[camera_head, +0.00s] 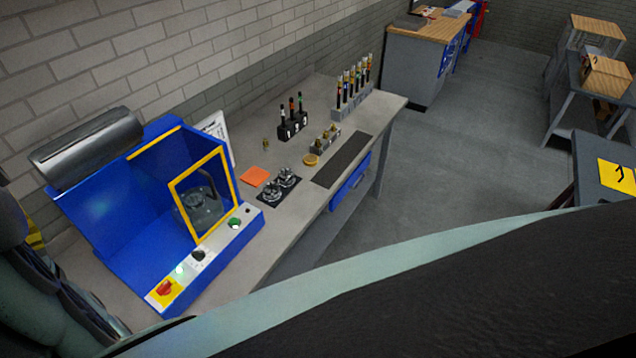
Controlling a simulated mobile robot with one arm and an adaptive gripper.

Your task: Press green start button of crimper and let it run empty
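The crimper (120,205) is a blue machine at the left of the workbench, with a yellow-framed clear guard (227,170) in front of its dark round head (197,208). Its pale control panel (215,241) runs along the front edge. A green button (235,223) sits toward the panel's right end. A bright green-white light (180,271) glows toward its left end. Between them is a black knob (198,255). A red switch on a yellow plate (164,290) is at the left end. My gripper is not in view; parts of my own body fill the left edge and foreground.
The grey workbench (307,217) also carries an orange square (254,175), metal parts on a dark pad (279,187), a numbered black holder (292,126), a rack of tubes (353,90) and a dark mat (342,160). Open floor (450,150) lies to the right.

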